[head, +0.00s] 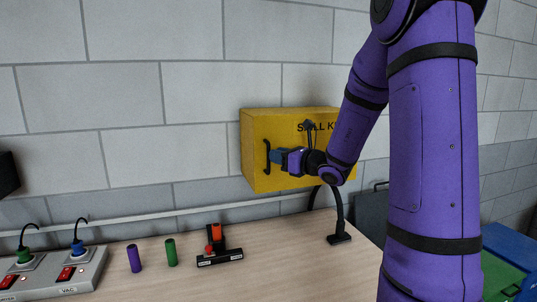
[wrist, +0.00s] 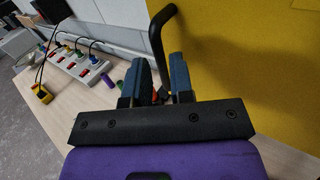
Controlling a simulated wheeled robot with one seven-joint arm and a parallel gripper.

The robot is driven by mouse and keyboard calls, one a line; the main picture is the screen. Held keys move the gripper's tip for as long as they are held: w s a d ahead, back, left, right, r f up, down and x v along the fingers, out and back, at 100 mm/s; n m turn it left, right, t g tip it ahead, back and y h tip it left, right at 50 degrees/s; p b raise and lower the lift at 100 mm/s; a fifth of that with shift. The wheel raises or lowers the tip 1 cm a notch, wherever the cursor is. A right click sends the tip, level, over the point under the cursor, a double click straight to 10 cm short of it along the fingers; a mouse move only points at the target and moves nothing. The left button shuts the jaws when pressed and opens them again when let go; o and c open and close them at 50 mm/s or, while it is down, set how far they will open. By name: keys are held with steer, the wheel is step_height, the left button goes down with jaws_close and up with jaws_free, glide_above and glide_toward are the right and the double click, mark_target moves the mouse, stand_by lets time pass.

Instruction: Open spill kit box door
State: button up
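The spill kit box (head: 256,132) is a yellow box on the wall, and its door looks shut. It also fills the right of the wrist view (wrist: 250,60). Its black bar handle (head: 267,158) stands upright on the left part of the front. My gripper (head: 277,156) has blue fingers and is just to the right of the handle, very close to it. In the wrist view the fingers (wrist: 163,80) are apart, and the handle (wrist: 158,35) rises beyond and between their tips. I cannot tell whether they touch it. My arm hides the box's right part.
Below is a wooden table (head: 300,265) with a purple cylinder (head: 134,258), a green cylinder (head: 171,252), a black stand with red and orange parts (head: 220,258) and a grey socket panel (head: 60,278). A black post (head: 339,222) stands under the box.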

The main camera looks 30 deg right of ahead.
mark_target(268, 170)
steer(key=shift+x, duration=2.05)
jaws_close()
